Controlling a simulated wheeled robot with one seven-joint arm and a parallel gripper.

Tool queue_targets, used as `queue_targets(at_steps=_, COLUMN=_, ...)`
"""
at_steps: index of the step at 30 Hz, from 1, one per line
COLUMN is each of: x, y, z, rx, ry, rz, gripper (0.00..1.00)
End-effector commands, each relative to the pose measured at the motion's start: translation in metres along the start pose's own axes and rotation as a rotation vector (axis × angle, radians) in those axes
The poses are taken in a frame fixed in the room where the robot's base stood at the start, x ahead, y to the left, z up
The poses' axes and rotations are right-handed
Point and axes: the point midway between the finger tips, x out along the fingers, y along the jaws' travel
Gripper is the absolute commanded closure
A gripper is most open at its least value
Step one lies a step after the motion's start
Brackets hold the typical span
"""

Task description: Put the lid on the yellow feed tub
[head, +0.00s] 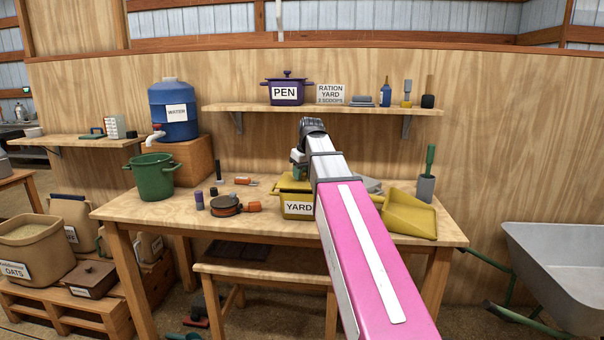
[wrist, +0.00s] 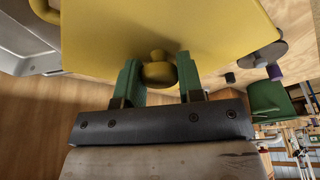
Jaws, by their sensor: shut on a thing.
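The yellow feed tub (head: 297,208), labelled YARD, stands on the workbench, partly hidden behind my arm. In the wrist view my gripper (wrist: 157,72) has its green fingers on either side of a round yellow knob (wrist: 158,76) and is shut on it. The knob belongs to the broad yellow lid (wrist: 150,30), which fills the top of that view. A yellow loop handle (wrist: 45,10) shows beside it at the upper left. In the head view my arm hides the fingers and much of the tub's top. I cannot tell whether the lid is seated on the rim.
A yellow scoop (head: 408,215) lies right of the tub. A brown round pan-like thing (head: 227,206) and a green bucket (head: 153,177) are to its left. A purple PEN pot (head: 287,88) stands on the shelf above. A wheelbarrow (head: 560,270) stands at the right.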

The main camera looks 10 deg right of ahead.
Motion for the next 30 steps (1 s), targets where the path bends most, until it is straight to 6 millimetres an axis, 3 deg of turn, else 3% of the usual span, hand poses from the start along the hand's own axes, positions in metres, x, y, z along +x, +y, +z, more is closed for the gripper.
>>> queue_targets(at_steps=30, x=0.015, y=0.0, z=0.004, rx=0.0, ry=0.0, rz=0.0, gripper=0.89)
